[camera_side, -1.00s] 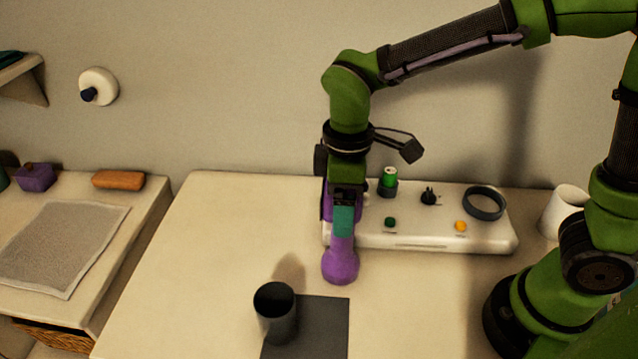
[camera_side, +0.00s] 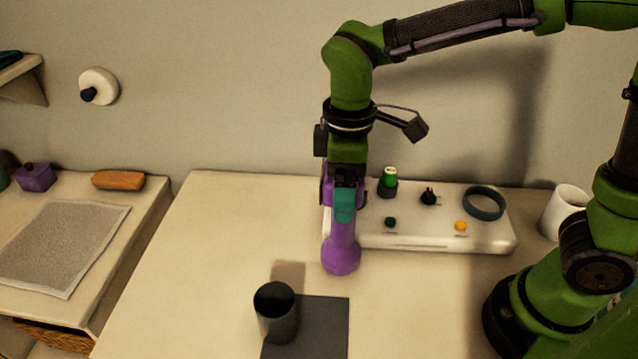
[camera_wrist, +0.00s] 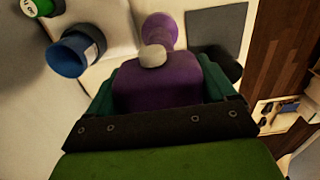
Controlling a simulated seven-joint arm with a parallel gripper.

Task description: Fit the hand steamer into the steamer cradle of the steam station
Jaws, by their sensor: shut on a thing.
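The hand steamer (camera_side: 340,252) is purple, with a flared round end pointing down toward the viewer. My gripper (camera_side: 344,205) is shut on its upper body, with teal fingers on either side. In the wrist view the steamer (camera_wrist: 158,82) fills the space between the fingers, and its round end shows beyond a pale knob. The white steam station (camera_side: 430,240) lies on the table just right of and behind the steamer. The dark ring (camera_side: 485,217) at its right end looks like the steamer cradle and is empty. The steamer hides the station's left end.
The station carries a green-topped cylinder (camera_side: 390,177), a small black fitting (camera_side: 429,198), and green and yellow buttons. A white cup (camera_side: 560,212) stands at right. The table's left part is clear.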

